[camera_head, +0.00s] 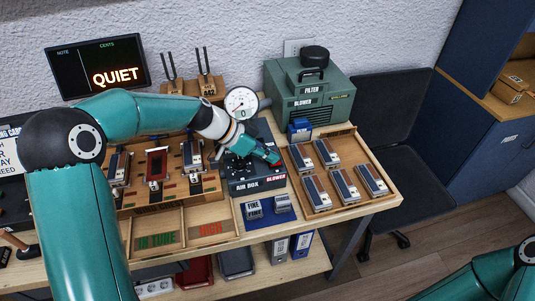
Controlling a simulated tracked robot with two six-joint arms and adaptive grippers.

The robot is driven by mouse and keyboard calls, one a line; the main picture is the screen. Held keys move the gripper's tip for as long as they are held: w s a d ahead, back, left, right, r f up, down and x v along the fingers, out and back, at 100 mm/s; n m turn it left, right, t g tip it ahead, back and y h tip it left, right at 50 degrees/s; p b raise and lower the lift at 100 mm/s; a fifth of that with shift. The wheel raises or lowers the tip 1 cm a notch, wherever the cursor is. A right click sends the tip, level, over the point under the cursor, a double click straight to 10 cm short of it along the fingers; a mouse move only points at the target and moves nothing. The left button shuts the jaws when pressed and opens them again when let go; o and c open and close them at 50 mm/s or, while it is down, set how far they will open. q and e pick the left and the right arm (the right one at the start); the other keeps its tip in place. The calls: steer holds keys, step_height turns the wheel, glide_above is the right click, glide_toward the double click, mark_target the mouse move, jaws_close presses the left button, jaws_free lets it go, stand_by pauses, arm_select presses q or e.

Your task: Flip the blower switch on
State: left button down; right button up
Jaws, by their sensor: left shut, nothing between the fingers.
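The dark air box (246,186) stands on the bench at the centre, with a red BLOWER label at its front right. The blower switch itself cannot be made out; my gripper covers part of the box top near that label. My left gripper (274,158) is shut and empty, reaching from the left over the right part of the air box; I cannot tell whether it touches. The green blower (330,106) with a FILTER label stands at the back right of the bench. Only part of my right arm shows at the lower right; its gripper is out of view.
A wooden tray (338,211) with several reed blocks lies right of the air box. A round gauge (241,102) stands behind my wrist. A display (97,67) reads QUIET. Several blocks sit in a wooden rack at left. A dark chair (440,190) stands right of the bench.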

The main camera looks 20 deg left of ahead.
arm_select(q)
steer(key=shift+f+b, duration=0.5)
steer(key=shift+b, duration=0.65)
steer(key=shift+r+p, duration=0.3)
steer(key=shift+r, duration=0.05)
steer(key=shift+w+a+r, duration=0.3)
steer(key=shift+w+a, duration=0.1)
steer(key=shift+w, duration=0.2)
